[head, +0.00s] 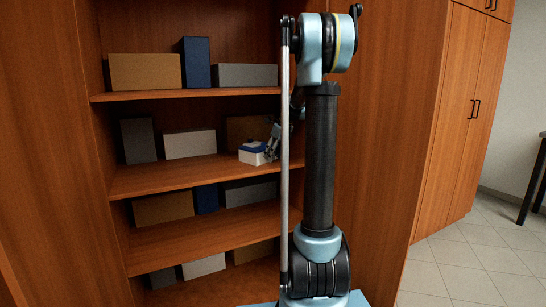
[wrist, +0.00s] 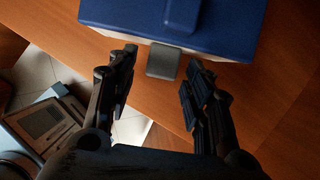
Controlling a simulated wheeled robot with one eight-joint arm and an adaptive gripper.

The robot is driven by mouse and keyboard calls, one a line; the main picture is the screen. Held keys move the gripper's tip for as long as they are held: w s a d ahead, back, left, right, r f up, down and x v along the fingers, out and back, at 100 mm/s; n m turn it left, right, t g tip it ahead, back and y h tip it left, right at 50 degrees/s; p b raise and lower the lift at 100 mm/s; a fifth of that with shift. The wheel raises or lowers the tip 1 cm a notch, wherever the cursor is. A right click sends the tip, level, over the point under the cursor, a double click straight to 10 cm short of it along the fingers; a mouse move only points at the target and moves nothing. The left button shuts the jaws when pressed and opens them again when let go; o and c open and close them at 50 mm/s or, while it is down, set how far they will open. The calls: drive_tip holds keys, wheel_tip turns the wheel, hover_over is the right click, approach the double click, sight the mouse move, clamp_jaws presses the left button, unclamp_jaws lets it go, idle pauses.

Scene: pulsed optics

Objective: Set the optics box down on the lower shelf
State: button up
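The optics box (head: 252,154), white with a blue lid, stands on a middle shelf (head: 190,175), the second board from the top, near its right end. In the wrist view the blue lid of the optics box (wrist: 230,28) fills the top, with a grey tab (wrist: 163,62) at its near side. My gripper (wrist: 161,78) has its two fingers spread apart, with the box just beyond the tips and the tab between them. In the head view my gripper (head: 272,146) is at the right side of the box, partly hidden behind my arm.
Grey and tan boxes stand behind on the same shelf, including a light grey box (head: 190,144) to the left. A lower shelf (head: 200,238) holds a tan box (head: 163,208) and others at the back; its front strip is clear. Cabinet side walls close in the shelves.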

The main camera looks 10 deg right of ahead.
drive_tip(key=v, duration=0.8)
drive_tip(key=s+a+f+n, duration=0.2)
drive_tip(key=s+n, duration=0.4)
drive_tip(key=s, duration=0.5)
drive_tip(key=s+f+n+h, duration=0.1)
drive_tip(key=s+f+n, duration=0.5)
drive_tip(key=s, duration=0.4)
drive_tip(key=s+f+n+h, duration=0.1)
drive_tip(key=s+f+n, duration=0.6)
drive_tip(key=s, duration=0.4)
drive_tip(key=s+f+n+g, duration=0.1)
drive_tip(key=s+f+n, duration=0.6)
drive_tip(key=s+n, duration=0.2)
drive_tip(key=shift+s+f+h, duration=0.25)
drive_tip(key=shift+s+h, duration=0.15)
drive_tip(key=shift+s, duration=0.55)
